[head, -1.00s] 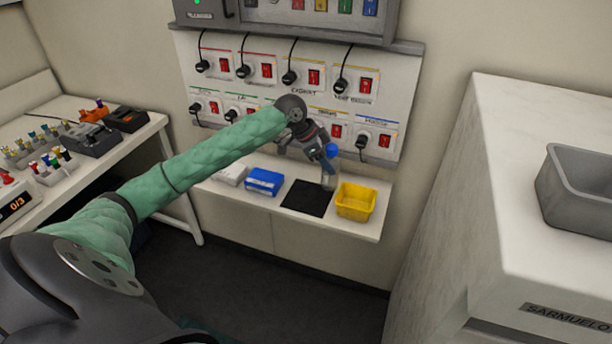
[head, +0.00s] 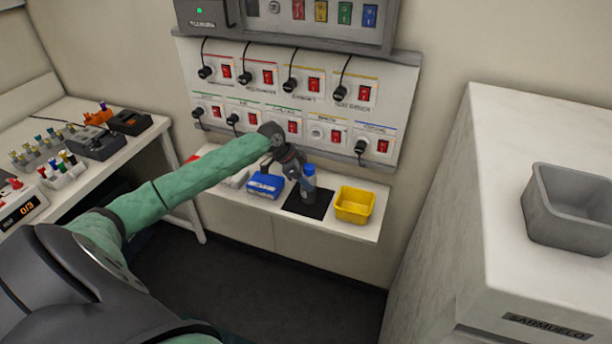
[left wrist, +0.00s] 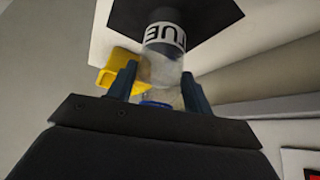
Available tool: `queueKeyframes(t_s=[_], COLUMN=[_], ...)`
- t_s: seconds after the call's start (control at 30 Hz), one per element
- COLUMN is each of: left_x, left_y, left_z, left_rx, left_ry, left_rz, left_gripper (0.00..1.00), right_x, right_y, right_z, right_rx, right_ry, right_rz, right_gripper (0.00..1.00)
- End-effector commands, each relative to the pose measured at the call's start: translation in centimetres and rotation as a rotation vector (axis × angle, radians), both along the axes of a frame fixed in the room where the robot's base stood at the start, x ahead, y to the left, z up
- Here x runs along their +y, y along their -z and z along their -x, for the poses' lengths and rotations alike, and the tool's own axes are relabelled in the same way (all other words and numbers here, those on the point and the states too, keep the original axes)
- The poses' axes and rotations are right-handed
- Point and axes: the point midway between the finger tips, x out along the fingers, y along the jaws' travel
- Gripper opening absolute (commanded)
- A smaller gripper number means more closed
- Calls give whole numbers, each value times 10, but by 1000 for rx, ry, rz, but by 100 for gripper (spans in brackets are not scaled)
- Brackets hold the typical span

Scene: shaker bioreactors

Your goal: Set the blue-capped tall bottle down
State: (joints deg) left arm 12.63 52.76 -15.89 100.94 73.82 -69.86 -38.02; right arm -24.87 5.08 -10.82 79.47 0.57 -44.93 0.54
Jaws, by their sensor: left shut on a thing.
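The tall bottle with a blue cap (head: 308,170) is upright or nearly so, over the black mat (head: 322,209) on the wall shelf. My left gripper (head: 303,184) reaches it from the left and is shut on it. In the left wrist view the clear bottle (left wrist: 163,66) is between the two fingers of my left gripper (left wrist: 158,85), with its dark lettered band toward the black mat (left wrist: 212,18). I cannot tell whether its base touches the mat. My right gripper is not in view.
A yellow bin (head: 355,204) stands right of the mat, and a blue box (head: 265,185) stands left of it. A panel of red switches and plugs (head: 300,68) is on the wall behind. A grey tub (head: 566,212) sits on the white cabinet at the right.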

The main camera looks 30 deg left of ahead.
Motion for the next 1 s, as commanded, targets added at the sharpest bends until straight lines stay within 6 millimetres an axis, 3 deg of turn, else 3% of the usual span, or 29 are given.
queueKeyframes(t_s=[0.4, 0.43, 0.53, 1.0], left_x=[0, 0, 0, 6], left_y=[4, 4, 4, -6], left_z=[0, 0, 0, 4], left_rx=[-1, 0, 0, 0], left_ry=[0, 0, 0, -1], left_rz=[1, 0, 0, -1], left_gripper=[22, 54, 72, 72], right_x=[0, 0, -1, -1], right_y=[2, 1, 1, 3], right_z=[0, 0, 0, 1], right_rx=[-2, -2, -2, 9], right_ry=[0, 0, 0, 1], right_rz=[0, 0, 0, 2], right_gripper=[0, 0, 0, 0])
